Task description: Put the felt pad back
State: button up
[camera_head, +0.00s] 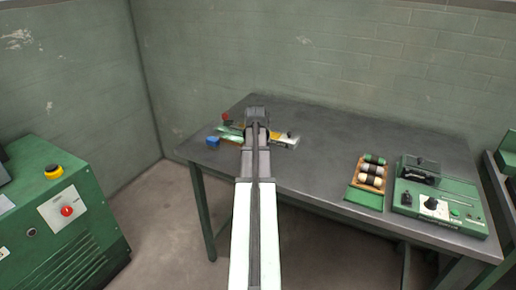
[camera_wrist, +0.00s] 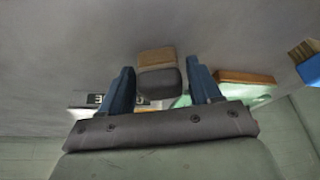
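In the head view my gripper (camera_head: 256,115) is over the left part of the grey table (camera_head: 330,142), among small items. In the wrist view my gripper (camera_wrist: 160,86) has its two dark blue fingers spread apart. A dark grey rounded block (camera_wrist: 160,83) shows between them, with a tan block (camera_wrist: 156,58) right beside it. The grey block may be the felt pad; I cannot be sure. No clear grip on it shows, and whether a finger touches it is unclear. In the head view my arm hides this spot.
A blue block (camera_head: 212,141) lies near the table's left edge; a red item (camera_head: 226,117) is behind it. A light strip (camera_head: 286,141) lies right of my gripper. Farther right are a rack of spools (camera_head: 371,173) and a green machine (camera_head: 439,205). The table between is clear.

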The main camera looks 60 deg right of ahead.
jog(key=shift+o, duration=1)
jog(key=v, duration=1.2)
jog(key=shift+r, duration=0.15)
